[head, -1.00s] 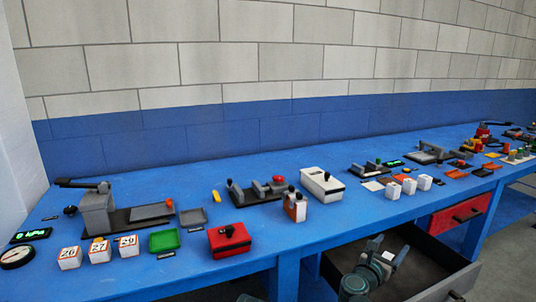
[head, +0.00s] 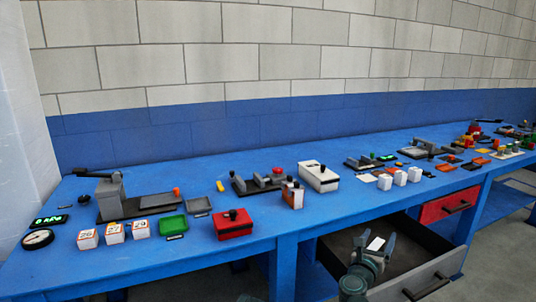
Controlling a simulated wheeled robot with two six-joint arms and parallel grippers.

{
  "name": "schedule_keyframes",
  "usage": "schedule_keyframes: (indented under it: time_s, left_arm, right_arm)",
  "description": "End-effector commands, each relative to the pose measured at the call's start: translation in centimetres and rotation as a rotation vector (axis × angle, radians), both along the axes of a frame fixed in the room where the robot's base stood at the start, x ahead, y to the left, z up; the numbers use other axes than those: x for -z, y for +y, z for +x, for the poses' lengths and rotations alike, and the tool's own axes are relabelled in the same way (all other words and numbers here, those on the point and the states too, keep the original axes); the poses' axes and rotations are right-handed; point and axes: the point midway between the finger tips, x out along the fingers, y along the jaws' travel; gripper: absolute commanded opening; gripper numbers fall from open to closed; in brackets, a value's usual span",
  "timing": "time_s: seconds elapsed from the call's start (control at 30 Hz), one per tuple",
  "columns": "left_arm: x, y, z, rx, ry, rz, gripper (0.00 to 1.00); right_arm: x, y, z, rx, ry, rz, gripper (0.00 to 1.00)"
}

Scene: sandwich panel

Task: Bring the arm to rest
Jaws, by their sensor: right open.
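My right gripper (head: 374,249) shows at the lower right, over the open grey drawer (head: 330,236) below the bench top. Its two fingers stand apart. A small white piece (head: 376,243) shows between or just behind the fingers; I cannot tell whether it touches them. My right arm reaches up from the bottom edge. My left gripper is not in view.
A long blue bench (head: 200,262) carries a red box (head: 233,224), a white box (head: 319,176), a green tray (head: 173,227), numbered white blocks (head: 88,239), a gauge (head: 38,238) and a lever press (head: 110,197). A red drawer (head: 448,206) sits right of the open one.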

Motion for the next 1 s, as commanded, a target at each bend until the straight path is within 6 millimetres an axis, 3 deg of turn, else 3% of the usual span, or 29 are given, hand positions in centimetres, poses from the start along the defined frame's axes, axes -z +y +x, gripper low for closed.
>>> schedule_keyframes:
  time_s: [0.17,0.37,0.47,0.57,0.7,0.77,0.9,1.0]
  left_arm:
    - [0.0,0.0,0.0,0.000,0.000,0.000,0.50]
    - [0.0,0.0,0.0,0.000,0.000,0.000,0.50]
    - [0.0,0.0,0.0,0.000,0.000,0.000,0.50]
    - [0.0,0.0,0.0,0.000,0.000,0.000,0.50]
    - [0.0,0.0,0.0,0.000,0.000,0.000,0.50]
    - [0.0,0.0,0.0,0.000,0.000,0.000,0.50]
    - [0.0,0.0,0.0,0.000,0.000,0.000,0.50]
    - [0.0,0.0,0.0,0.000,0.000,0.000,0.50]
  right_arm:
    - [-0.6,2.9,1.6,-0.131,0.076,-0.176,0.80]
    - [-0.3,8.2,3.3,-0.346,0.209,-0.492,0.80]
    - [1.0,11.9,3.8,-0.496,0.305,-0.725,0.80]
    - [3.8,16.2,3.5,-0.688,0.428,-1.026,0.80]
    - [9.6,20.4,1.0,-0.984,0.605,-1.464,0.80]
    - [12.3,21.3,-0.7,-1.119,0.678,-1.642,0.80]
    - [17.8,21.1,-5.5,-1.434,0.821,-1.984,0.80]
    - [20.3,19.9,-8.8,-1.641,0.894,-2.147,0.80]
